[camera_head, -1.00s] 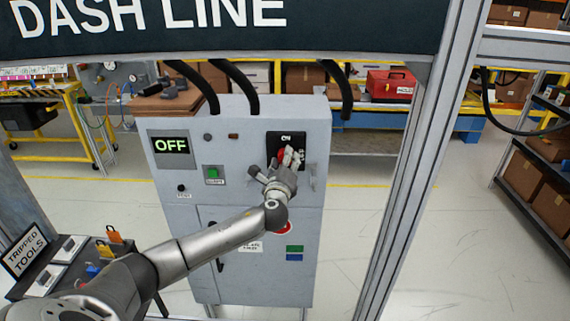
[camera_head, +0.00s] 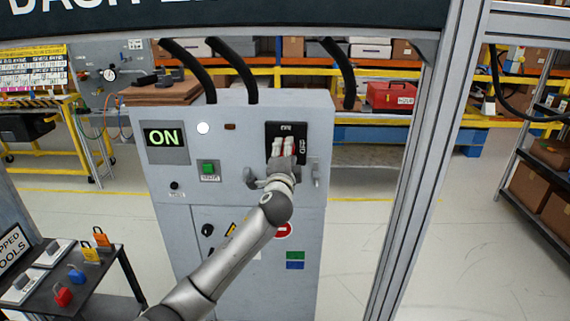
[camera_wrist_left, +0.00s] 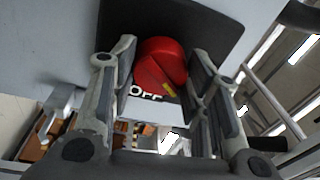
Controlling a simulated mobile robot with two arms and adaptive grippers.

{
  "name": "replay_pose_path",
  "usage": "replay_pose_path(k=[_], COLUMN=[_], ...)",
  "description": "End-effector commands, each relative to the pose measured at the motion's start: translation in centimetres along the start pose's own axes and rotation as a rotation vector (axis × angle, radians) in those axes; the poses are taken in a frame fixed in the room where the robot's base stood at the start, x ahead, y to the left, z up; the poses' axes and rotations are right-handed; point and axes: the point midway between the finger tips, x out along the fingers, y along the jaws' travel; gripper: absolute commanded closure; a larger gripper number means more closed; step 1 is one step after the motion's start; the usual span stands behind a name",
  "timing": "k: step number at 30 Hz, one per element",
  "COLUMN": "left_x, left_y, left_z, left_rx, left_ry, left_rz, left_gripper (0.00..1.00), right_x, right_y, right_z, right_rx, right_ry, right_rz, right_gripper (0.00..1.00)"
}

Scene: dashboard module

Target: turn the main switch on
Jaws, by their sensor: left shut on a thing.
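The main switch is a red rotary knob (camera_wrist_left: 160,68) on a black plate (camera_head: 287,130) at the upper right of the grey cabinet (camera_head: 240,111). My left gripper (camera_head: 284,150) is at the plate, and its fingers hide most of the knob in the head view. In the left wrist view the gripper (camera_wrist_left: 160,90) has a finger on each side of the knob and is shut on it. The label OFF shows below the knob there. The cabinet's display (camera_head: 165,137) reads ON in green, and a white lamp (camera_head: 203,128) beside it is lit. My right gripper is not in view.
A green button (camera_head: 208,169) and a small black knob (camera_head: 174,186) sit left of the switch. A metal post (camera_head: 415,170) stands right of the cabinet. A small table (camera_head: 85,285) with several colored padlocks is at the lower left.

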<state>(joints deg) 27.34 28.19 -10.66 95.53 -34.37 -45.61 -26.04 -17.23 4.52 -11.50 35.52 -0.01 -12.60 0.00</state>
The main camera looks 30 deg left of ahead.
Motion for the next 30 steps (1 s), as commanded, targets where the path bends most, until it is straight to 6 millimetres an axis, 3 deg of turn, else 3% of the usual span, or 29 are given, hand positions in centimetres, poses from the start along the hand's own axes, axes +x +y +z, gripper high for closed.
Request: replay_pose_path(k=[1, 12, 30], left_x=[-0.1, -0.1, 0.0], left_y=[0.7, 0.6, 0.2], left_z=[0.0, -0.1, -0.2], left_rx=[-0.048, -0.381, -0.651], left_ry=[-0.003, -0.025, -0.044], left_rz=[0.0, -0.021, -0.04], left_gripper=[0.81, 0.81, 0.81], right_x=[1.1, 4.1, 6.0], right_y=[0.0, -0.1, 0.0], right_z=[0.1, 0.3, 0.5], right_rx=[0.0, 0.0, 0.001], right_ry=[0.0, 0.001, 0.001], right_rz=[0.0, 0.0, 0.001], right_gripper=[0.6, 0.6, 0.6])
